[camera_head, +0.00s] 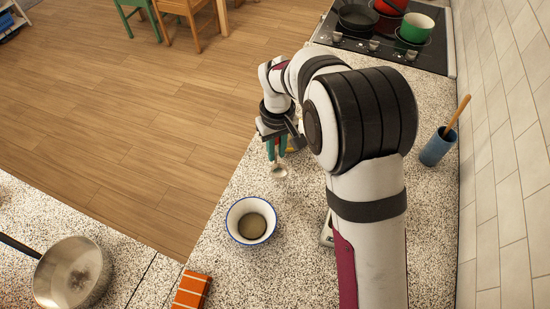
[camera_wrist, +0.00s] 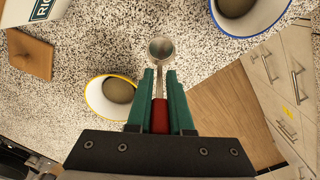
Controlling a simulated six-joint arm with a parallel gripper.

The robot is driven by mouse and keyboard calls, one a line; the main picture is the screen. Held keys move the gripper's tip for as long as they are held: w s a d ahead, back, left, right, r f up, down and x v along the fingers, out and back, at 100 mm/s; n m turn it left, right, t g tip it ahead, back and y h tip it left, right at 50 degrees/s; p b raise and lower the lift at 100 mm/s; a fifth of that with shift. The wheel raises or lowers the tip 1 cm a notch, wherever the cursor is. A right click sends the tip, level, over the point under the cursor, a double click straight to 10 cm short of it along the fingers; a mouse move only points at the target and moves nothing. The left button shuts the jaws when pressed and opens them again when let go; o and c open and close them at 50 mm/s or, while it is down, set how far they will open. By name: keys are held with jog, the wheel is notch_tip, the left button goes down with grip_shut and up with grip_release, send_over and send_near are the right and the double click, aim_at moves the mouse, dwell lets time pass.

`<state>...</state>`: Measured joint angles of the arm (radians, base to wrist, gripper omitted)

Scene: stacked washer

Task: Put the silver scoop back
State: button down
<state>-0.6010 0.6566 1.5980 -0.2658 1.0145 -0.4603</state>
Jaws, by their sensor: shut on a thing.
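My gripper (camera_head: 275,150) has green fingers and is shut on the silver scoop (camera_head: 279,171). In the wrist view, the fingers (camera_wrist: 160,85) hold the scoop's red handle (camera_wrist: 160,117), and its round metal bowl (camera_wrist: 161,48) points away from the gripper. The scoop is over the speckled counter, beyond the blue-rimmed bowl (camera_head: 252,221). That white bowl holds something grey-brown and shows at the top of the wrist view (camera_wrist: 250,25). A yellow-rimmed bowl (camera_wrist: 95,98) with similar contents lies left of the fingers; my arm mostly hides it in the head view.
A bag lettered "RIC" (camera_wrist: 25,12) and a brown wooden piece (camera_wrist: 30,53) are left in the wrist view. A blue holder (camera_head: 437,148) stands by the wall, near the stove (camera_head: 345,43) with pots.

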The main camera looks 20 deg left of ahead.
jog(key=shift+a+f, duration=0.15)
jog(key=shift+f, duration=0.95)
jog(key=shift+a+f, duration=0.15)
jog(key=shift+f, duration=0.95)
jog(key=shift+f, duration=0.1)
jog(key=c, duration=0.8)
grip_release()
notch_tip(320, 180, up, 12)
jog(key=shift+s+d+r, duration=0.1)
jog(key=shift+r, duration=0.05)
jog(key=s+d+r+m, duration=0.2)
jog(key=s+d+r, duration=0.1)
jog(key=d, duration=0.3)
jog(key=s+d+r+m, duration=0.2)
jog(key=d+m, duration=0.1)
jog(key=d, duration=0.2)
jog(key=s+d+m, duration=0.3)
jog(key=s, duration=0.3)
jog(key=s+d+m+y, duration=0.1)
jog(key=s+d+m, duration=0.2)
jog(key=s, duration=0.3)
jog(key=s+d+f+m, duration=0.1)
jog(key=s+d+m, duration=0.2)
jog(key=s+d, duration=0.2)
jog(key=shift+s+d+m+y, duration=0.2)
jog(key=shift+s+m+y, duration=0.1)
jog(key=shift+s, duration=0.6)
